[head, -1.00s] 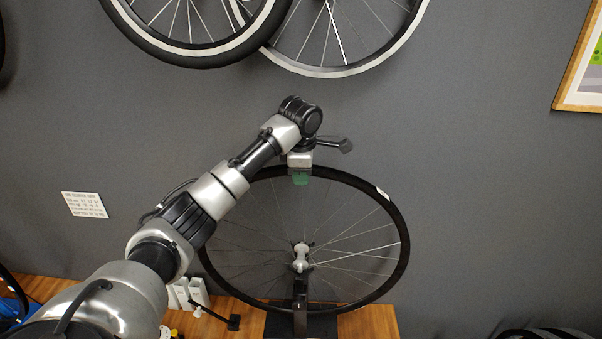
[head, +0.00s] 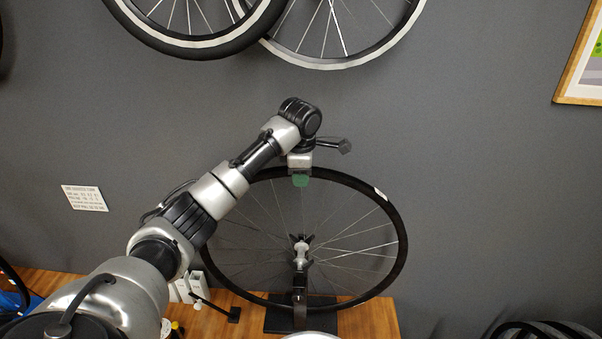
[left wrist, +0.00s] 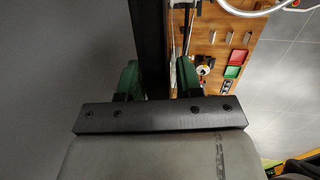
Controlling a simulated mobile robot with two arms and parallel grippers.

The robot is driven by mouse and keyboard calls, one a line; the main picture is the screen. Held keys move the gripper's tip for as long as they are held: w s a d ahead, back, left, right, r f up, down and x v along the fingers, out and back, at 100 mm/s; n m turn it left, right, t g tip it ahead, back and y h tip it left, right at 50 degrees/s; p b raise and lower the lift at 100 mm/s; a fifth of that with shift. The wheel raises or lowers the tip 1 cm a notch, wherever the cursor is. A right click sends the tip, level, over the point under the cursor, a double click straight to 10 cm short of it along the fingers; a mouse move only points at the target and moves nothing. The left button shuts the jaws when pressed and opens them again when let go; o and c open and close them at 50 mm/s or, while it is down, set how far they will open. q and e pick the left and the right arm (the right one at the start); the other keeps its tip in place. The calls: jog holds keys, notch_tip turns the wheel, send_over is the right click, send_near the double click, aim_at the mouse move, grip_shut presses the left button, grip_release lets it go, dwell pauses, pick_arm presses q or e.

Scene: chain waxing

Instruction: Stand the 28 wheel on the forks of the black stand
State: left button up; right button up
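The 28 wheel (head: 398,270) stands upright with a black rim, thin spokes and a silver hub (head: 301,247). The black stand (head: 300,283) rises below the hub. Its fork tips show beside the hub, but I cannot tell whether the axle rests in them. My left gripper (head: 300,178) is at the top of the wheel. In the left wrist view its green fingers (left wrist: 157,82) straddle the black rim (left wrist: 150,40) and look closed on it, with a thin gap showing at the right finger. My right gripper is not in view.
The stand's black base (head: 322,322) sits on a wooden bench (head: 368,318). White boxes (head: 196,284) and a small black tool (head: 232,315) lie left of it. Other wheels (head: 345,60) hang on the grey wall above. Dark tyres (head: 548,330) are at the lower right.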

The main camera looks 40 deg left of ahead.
pick_arm(q)
jog(key=shift+o, duration=1.2)
jog(key=shift+s, duration=0.1)
jog(key=shift+f, duration=0.15)
notch_tip(320, 180, up, 11)
jog(key=s+d+b, duration=0.1)
jog(key=s, duration=0.1)
jog(key=shift+w+d+f, duration=0.1)
jog(key=shift+w, duration=0.05)
